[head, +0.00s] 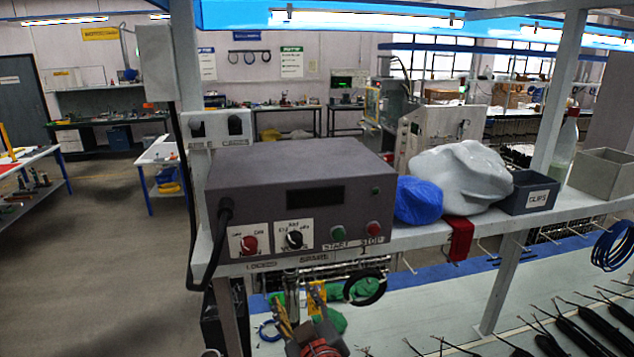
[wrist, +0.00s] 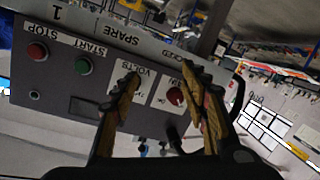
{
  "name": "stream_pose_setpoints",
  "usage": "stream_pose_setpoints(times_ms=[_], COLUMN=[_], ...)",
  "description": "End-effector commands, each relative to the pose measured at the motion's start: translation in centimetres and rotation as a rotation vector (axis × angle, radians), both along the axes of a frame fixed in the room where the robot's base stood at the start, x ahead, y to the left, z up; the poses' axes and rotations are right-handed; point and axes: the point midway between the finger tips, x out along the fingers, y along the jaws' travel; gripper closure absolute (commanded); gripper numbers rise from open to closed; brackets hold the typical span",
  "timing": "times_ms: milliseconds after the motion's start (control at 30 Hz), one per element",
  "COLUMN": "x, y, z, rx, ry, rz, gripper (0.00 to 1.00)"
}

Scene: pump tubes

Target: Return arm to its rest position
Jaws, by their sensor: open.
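My gripper (head: 298,302) shows at the bottom of the head view, below the shelf and in front of the grey control box (head: 300,165). Its two worn yellow-brown fingers stand apart with nothing between them. In the wrist view, my gripper (wrist: 160,76) is open towards the control box (wrist: 60,70), which appears upside down. The box's knobs and its red and green buttons show there. The left finger partly covers the panel near the black knob, and the right finger is beside the red knob (wrist: 175,96). I cannot tell whether either finger touches the panel.
The shelf (head: 410,238) also bears a blue bundle (head: 418,200), a white bag (head: 460,175), a dark clips bin (head: 528,192), a bottle (head: 565,145) and a grey bin (head: 603,175). Black tubes (head: 575,335) lie on the bench below. A shelf post (head: 510,275) stands right of my gripper.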

Motion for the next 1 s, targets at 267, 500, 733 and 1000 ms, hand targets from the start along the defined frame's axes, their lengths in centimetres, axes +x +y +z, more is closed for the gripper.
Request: stream_pose_setpoints(times_ms=[267, 500, 733, 1000], x=[-8.4, -16.6, -22.8, -23.2], y=[0.5, -7.9, -17.3, -22.6], z=[-9.9, -17.0, -21.4, -22.8], rx=[0.083, 0.094, 0.11, 0.189], ry=[0.534, 0.907, 1.052, 0.949], rz=[0.084, -0.108, -0.375, -0.517], gripper=[0.55, 0.55, 0.55, 0.55])
